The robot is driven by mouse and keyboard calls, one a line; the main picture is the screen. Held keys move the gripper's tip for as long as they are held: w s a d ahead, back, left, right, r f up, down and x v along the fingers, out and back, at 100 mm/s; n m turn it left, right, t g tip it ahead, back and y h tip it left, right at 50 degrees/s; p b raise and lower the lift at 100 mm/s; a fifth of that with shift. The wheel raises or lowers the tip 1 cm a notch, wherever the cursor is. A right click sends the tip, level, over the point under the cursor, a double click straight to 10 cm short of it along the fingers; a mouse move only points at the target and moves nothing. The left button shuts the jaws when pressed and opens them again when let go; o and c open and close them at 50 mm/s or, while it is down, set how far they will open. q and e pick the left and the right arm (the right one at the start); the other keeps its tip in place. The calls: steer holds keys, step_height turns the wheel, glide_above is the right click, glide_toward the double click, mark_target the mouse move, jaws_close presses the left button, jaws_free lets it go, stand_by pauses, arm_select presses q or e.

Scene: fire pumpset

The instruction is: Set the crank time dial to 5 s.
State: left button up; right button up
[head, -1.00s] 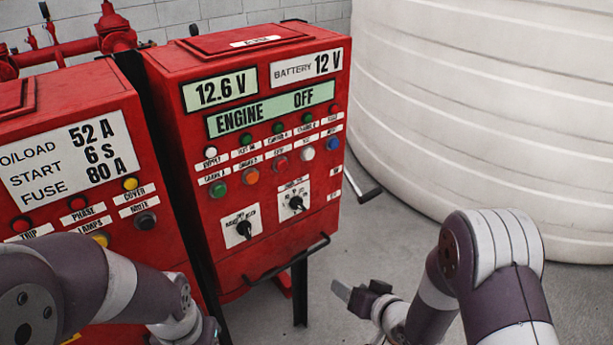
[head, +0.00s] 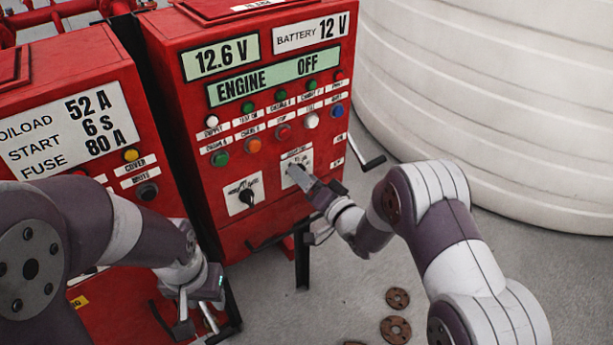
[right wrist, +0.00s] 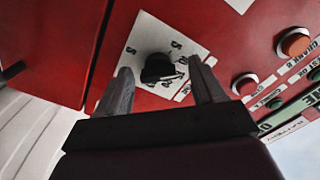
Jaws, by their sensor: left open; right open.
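The crank time dial appears to be the right-hand one of two dials low on the red engine panel. Its black knob (right wrist: 158,68) on a white plate (head: 291,161) shows between my right fingers in the right wrist view. The scale marks there are rotated and partly hidden, so I cannot read the setting. My right gripper (head: 303,178) is open at this dial and covers most of the knob in the head view. Its fingers (right wrist: 163,88) stand on either side of the knob with gaps. My left gripper (head: 197,322) is open and empty, low before the left cabinet.
A second dial (head: 245,194) sits left of the crank time dial. Rows of coloured buttons (head: 253,145) lie above. A handle bar (head: 268,240) runs below, and a crank lever (head: 371,163) sticks out right. A white tank (head: 480,100) stands behind right.

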steer(key=shift+w+a+f, duration=0.1)
steer(key=shift+w, duration=0.2)
steer(key=c, duration=1.1)
steer(key=shift+o, duration=0.2)
steer(key=shift+n+b, duration=3.4)
steer(key=shift+n, duration=0.6)
steer(key=o, duration=1.1)
steer(key=shift+c, duration=0.2)
